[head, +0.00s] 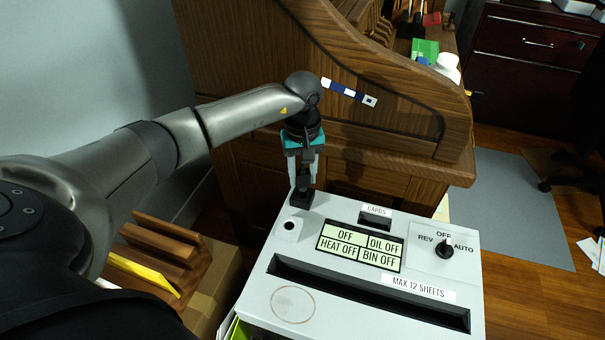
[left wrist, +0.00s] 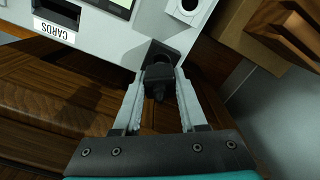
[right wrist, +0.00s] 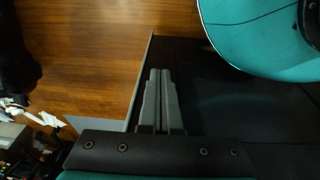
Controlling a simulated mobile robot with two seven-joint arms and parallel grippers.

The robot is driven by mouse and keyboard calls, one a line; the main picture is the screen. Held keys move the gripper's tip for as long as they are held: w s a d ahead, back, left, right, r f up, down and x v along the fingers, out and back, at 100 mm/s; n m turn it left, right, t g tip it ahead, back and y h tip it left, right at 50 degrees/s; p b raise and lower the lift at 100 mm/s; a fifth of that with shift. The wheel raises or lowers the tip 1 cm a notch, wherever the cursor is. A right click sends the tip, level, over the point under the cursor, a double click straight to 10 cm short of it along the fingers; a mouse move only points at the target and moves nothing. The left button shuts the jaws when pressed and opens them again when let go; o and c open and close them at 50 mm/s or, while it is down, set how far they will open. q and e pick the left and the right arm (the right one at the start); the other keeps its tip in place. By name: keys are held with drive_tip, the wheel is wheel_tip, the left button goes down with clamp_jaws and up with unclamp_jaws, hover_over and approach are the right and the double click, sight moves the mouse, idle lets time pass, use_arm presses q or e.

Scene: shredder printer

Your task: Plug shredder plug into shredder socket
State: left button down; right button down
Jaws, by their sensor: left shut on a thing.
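The light grey shredder (head: 425,228) stands in front of a wooden desk. Its black socket (head: 300,200) sits at the back left corner of its top and also shows in the left wrist view (left wrist: 172,50). My left gripper (head: 303,186) points down just above the socket, shut on the black shredder plug (left wrist: 158,88). The plug is between the fingertips and lines up with the socket, seeming to meet it. I cannot tell how deep it sits. In the right wrist view my right gripper (right wrist: 158,72) has its fingers together, with nothing visible between them.
The shredder top has a display (head: 360,247), a rotary knob (head: 444,248), a card slot (head: 375,219) and a long paper slot (head: 370,292). The wooden desk (head: 330,90) rises close behind the left gripper. A wooden rack (head: 160,255) stands left of the shredder.

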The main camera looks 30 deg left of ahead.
sight(303, 185)
use_arm(q)
drive_tip(key=shift+f, duration=0.2)
drive_tip(key=shift+f+b, duration=1.45)
drive_tip(key=shift+f, duration=0.05)
drive_tip(key=c, duration=0.9)
unclamp_jaws()
drive_tip(key=shift+f, duration=0.1)
drive_tip(key=o, duration=0.5)
wheel_tip(303, 185, up, 15)
drive_tip(key=p, duration=0.5)
drive_tip(key=shift+r, duration=0.2)
